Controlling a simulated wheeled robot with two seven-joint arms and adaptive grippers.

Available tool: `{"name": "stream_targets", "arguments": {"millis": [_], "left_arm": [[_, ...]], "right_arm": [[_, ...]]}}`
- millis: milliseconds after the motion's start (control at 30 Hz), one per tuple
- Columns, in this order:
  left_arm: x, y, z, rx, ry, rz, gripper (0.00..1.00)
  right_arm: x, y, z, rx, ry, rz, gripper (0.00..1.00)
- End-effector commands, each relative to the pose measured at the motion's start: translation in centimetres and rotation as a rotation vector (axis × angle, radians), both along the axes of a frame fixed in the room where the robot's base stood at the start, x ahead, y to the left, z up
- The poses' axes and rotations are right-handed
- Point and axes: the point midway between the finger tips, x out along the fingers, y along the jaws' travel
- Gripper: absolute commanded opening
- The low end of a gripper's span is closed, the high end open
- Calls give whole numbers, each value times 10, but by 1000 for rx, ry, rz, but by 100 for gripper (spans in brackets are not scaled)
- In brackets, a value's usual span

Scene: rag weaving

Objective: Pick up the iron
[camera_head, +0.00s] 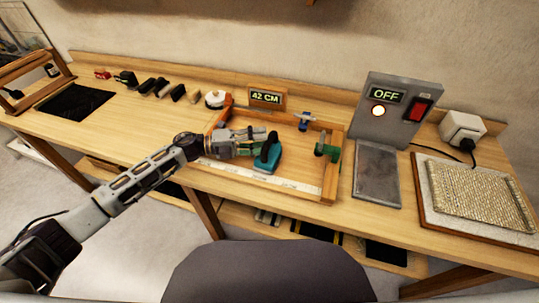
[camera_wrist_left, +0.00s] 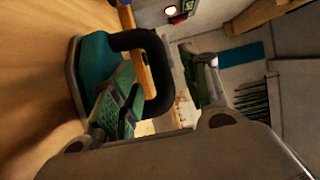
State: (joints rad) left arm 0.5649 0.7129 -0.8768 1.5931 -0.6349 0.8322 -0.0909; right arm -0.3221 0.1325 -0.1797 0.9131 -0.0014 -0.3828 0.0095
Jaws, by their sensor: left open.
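The iron (camera_head: 267,158) is teal with a black handle and stands on the bench inside a wooden frame. My left gripper (camera_head: 258,143) is open and reaches the iron from the left, at its handle. In the left wrist view, the iron (camera_wrist_left: 105,65) fills the upper left, and its black handle (camera_wrist_left: 160,75) lies between the two fingers of the gripper (camera_wrist_left: 160,100). I cannot tell whether either finger touches the handle. My right gripper is in neither view.
The wooden frame (camera_head: 335,170) with a ruler (camera_head: 255,175) surrounds the iron. A grey box reading OFF (camera_head: 400,105) with a metal plate (camera_head: 377,172) stands to the right, beside a woven mat (camera_head: 480,197). A "42 CM" display (camera_head: 266,97) stands behind. Dark rolls (camera_head: 160,87) lie back left.

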Motion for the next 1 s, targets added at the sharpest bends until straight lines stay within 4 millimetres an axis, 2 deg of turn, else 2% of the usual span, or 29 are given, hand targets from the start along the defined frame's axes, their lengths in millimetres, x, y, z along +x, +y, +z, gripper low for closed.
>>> {"name": "stream_targets", "arguments": {"millis": [100, 300, 833, 1000], "left_arm": [[2, -15, 1, -1, -1, 0, 46], [4, -31, 1, 0, -1, 0, 46], [4, -34, 0, 0, -1, 0, 46], [4, -34, 0, 0, -1, 0, 25]], "right_arm": [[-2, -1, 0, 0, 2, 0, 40], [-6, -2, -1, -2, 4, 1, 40], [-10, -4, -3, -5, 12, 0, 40], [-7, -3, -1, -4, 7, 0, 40]]}}
